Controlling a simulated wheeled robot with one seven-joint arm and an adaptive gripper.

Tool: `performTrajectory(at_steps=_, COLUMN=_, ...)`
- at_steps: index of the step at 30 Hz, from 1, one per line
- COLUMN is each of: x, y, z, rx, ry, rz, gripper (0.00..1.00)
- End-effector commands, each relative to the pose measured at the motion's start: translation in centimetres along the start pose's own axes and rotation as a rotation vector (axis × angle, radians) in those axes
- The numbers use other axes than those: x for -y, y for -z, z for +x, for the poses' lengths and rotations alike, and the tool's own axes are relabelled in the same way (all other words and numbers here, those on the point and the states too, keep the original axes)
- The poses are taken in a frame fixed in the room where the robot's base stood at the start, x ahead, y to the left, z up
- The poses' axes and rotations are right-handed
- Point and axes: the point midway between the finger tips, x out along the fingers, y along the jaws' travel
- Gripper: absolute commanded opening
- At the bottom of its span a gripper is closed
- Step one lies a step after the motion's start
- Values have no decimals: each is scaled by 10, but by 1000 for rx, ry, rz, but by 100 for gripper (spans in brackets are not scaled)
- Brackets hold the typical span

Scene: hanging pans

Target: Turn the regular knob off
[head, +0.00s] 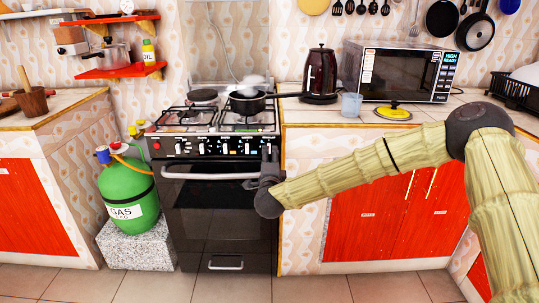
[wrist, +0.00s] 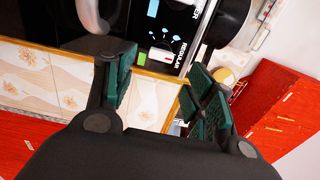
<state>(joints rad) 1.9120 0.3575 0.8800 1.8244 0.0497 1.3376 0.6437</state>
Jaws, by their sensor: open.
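The stove (head: 220,200) has a dark front panel with a row of knobs (head: 228,148) above the oven handle. My gripper (head: 270,155) is at the right end of this panel, and its hand hides part of it. In the wrist view my gripper (wrist: 160,70) is open, with its green-padded fingers apart and nothing held between them. Beyond the fingers is a panel label reading REGULAR (wrist: 186,55), with blue flame marks beside it.
A dark pan (head: 250,103) steams on a burner above the panel. The oven handle (head: 208,176) runs just below the knobs. A green gas cylinder (head: 127,190) stands at the left. Red cabinets (head: 370,220) are at the right. The floor in front is clear.

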Motion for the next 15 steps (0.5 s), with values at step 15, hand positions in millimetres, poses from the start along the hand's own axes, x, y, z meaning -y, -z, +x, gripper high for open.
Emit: performTrajectory(at_steps=15, x=0, y=0, z=-56, rx=0, ry=0, rz=0, gripper=54)
